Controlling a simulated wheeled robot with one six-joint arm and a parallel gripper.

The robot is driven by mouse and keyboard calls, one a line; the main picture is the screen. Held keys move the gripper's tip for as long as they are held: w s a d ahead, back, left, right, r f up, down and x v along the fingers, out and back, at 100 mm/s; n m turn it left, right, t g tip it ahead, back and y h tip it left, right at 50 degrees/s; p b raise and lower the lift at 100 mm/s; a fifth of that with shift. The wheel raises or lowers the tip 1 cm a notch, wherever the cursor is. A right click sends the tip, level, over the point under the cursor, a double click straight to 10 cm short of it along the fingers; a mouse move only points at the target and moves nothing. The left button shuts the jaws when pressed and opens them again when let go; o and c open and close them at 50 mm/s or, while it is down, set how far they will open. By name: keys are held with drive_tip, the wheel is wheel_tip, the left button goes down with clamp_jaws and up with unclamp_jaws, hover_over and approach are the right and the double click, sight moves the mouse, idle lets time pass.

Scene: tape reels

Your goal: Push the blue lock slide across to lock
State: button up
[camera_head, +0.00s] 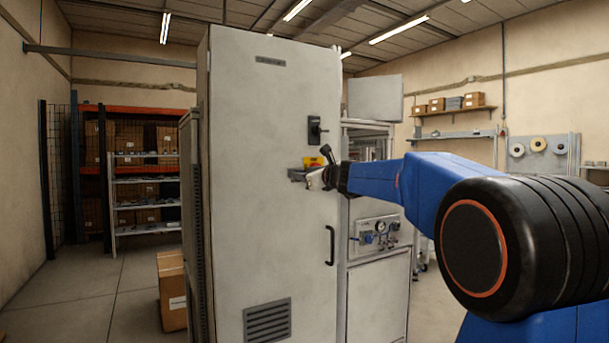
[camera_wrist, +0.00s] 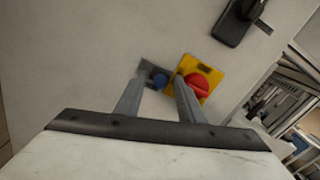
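In the head view my gripper (camera_head: 314,180) is at the door just below the yellow plate (camera_head: 313,163), and the blue knob is hidden.
The tall grey cabinet (camera_head: 250,200) has a black latch handle (camera_head: 315,129) above the yellow plate and a black pull handle (camera_head: 331,245) below. A gauge panel (camera_head: 375,235) stands to the right. A cardboard box (camera_head: 172,290) is on the floor at left.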

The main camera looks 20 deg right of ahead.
drive_tip(key=shift+w+a, duration=0.1)
drive_tip(key=shift+w, duration=0.25)
clamp_jaws()
drive_tip(key=shift+w+d, duration=0.1)
drive_tip(key=shift+d, duration=0.6)
unclamp_jaws()
drive_tip(key=shift+d, duration=0.1)
